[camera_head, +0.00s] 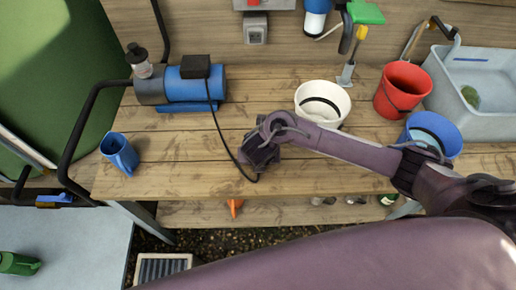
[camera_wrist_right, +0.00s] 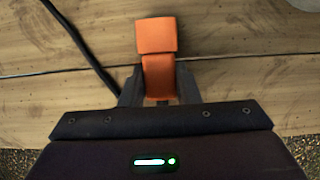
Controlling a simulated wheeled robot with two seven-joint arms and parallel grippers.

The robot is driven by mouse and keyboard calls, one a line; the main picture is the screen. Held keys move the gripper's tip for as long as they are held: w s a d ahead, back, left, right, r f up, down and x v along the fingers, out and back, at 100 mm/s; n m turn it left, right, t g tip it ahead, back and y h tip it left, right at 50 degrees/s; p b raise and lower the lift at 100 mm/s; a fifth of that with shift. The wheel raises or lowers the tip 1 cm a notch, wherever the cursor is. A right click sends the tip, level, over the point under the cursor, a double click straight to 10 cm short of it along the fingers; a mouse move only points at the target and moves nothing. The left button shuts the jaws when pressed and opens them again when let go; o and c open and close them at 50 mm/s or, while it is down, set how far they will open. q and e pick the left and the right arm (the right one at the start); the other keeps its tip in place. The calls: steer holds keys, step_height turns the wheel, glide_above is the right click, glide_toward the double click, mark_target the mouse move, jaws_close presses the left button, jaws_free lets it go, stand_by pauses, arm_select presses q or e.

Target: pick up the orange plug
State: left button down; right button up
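The orange plug (camera_wrist_right: 157,38) is a two-part orange block in the right wrist view, over the wooden tabletop. My right gripper (camera_wrist_right: 160,82) has one dark finger on each side of the plug's lower part, and both appear to touch it. The plug's upper part sticks out past the fingertips. In the head view my right gripper (camera_head: 260,152) is low over the middle of the table and hides the plug. A black cable (camera_wrist_right: 78,40) runs down to the left of the plug and passes behind the gripper. My left gripper is not in view.
The tabletop left of my gripper is mostly clear.

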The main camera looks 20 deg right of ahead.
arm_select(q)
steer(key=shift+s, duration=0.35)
arm_select(e)
steer(key=c, duration=0.4)
steer(key=shift+r, duration=0.1)
